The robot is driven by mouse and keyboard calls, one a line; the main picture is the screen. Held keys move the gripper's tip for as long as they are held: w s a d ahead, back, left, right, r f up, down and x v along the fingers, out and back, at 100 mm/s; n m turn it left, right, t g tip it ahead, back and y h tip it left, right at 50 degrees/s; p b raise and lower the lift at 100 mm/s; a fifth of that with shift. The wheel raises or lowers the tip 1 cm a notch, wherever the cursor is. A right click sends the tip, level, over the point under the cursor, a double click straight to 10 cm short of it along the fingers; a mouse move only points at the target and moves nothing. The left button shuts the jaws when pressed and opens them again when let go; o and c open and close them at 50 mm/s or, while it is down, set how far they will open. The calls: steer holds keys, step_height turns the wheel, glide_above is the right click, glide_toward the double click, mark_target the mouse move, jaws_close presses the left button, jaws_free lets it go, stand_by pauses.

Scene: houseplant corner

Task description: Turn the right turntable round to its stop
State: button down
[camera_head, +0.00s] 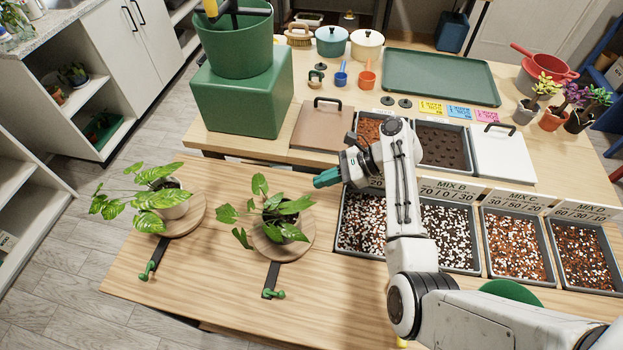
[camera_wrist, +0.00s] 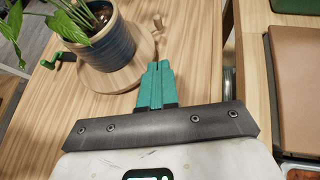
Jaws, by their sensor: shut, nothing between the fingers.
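The right turntable (camera_head: 268,249) is a round wooden disc on the table's front left part. It carries a leafy plant in a dark blue pot (camera_wrist: 104,38). A dark strip with a green-handled piece (camera_head: 273,292) lies at its near side. My gripper (camera_head: 326,178) is shut and empty, up and to the right of this disc, its teal fingers pointing left. In the wrist view the fingertips (camera_wrist: 155,68) overlap the disc's edge (camera_wrist: 112,80); contact cannot be told. A small upright peg with a brownish top (camera_wrist: 157,24) stands beyond the fingertips by the rim.
The left turntable (camera_head: 199,221) carries another plant and has its own green-handled piece (camera_head: 148,270). A green block with a green bucket (camera_head: 240,100) stands behind. Soil mix bins (camera_head: 362,222) stand to the right. The wooden table front (camera_head: 200,292) is clear.

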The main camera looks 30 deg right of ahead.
steer(key=x, duration=0.8)
steer(key=a, duration=0.1)
steer(key=w+a, duration=0.1)
steer(key=a, duration=0.1)
steer(key=shift+w+f+p, duration=0.25)
steer(key=shift+w+p, duration=0.1)
steer(key=shift+w+a+f, duration=0.1)
steer(key=shift+w+a, duration=0.25)
steer(key=shift+a, duration=0.25)
steer(key=shift+w, duration=0.15)
steer(key=shift+w+a+n+g, duration=0.1)
steer(key=shift+a+n+g, duration=0.2)
steer(key=shift+a, duration=0.25)
